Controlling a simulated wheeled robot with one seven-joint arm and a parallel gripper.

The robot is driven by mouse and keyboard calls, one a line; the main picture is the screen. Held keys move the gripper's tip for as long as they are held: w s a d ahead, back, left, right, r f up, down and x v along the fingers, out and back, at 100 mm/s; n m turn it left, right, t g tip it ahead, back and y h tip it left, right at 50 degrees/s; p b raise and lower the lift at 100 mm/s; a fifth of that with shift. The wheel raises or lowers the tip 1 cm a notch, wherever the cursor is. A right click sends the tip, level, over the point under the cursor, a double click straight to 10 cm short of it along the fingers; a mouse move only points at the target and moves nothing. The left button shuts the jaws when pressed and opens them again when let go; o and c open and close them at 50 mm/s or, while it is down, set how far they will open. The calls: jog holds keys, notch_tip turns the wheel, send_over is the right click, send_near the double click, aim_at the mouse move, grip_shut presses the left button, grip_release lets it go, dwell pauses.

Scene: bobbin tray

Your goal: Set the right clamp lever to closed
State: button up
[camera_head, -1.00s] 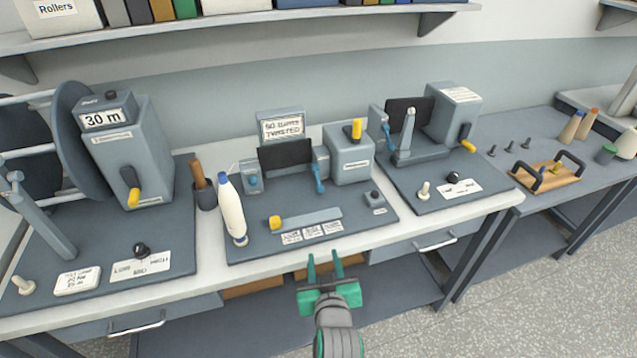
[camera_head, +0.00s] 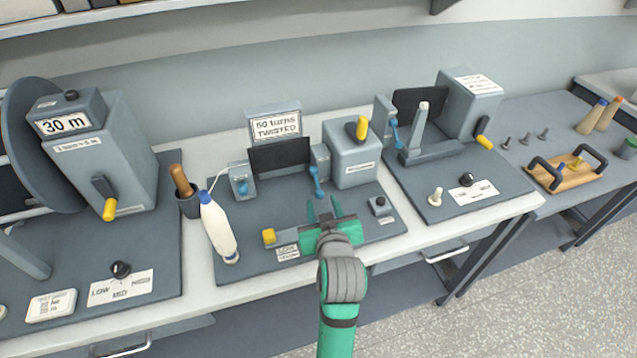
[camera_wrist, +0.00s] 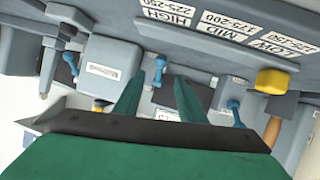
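The right clamp (camera_head: 320,158) is a grey block on the right of the dark panel at the middle station. Its blue lever (camera_head: 317,181) hangs down at the front, its knobbed end lowest. My gripper (camera_head: 330,208) is open and empty, just in front of and below this lever, with a gap in between. In the wrist view, which is upside down, the lever (camera_wrist: 160,70) shows between the tips of my two green fingers (camera_wrist: 157,84). The left clamp has a similar blue lever (camera_head: 243,187), also in the wrist view (camera_wrist: 235,112).
A grey box with a yellow crank (camera_head: 362,128) stands right of the clamp. A small box with a black knob (camera_head: 380,204) lies to the right of my gripper. A white bottle-like cone (camera_head: 218,228) and a yellow-ended slider (camera_head: 268,237) are to the left.

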aim_at(319, 191)
jog(key=x, duration=1)
jog(key=shift+a, duration=0.15)
grip_shut()
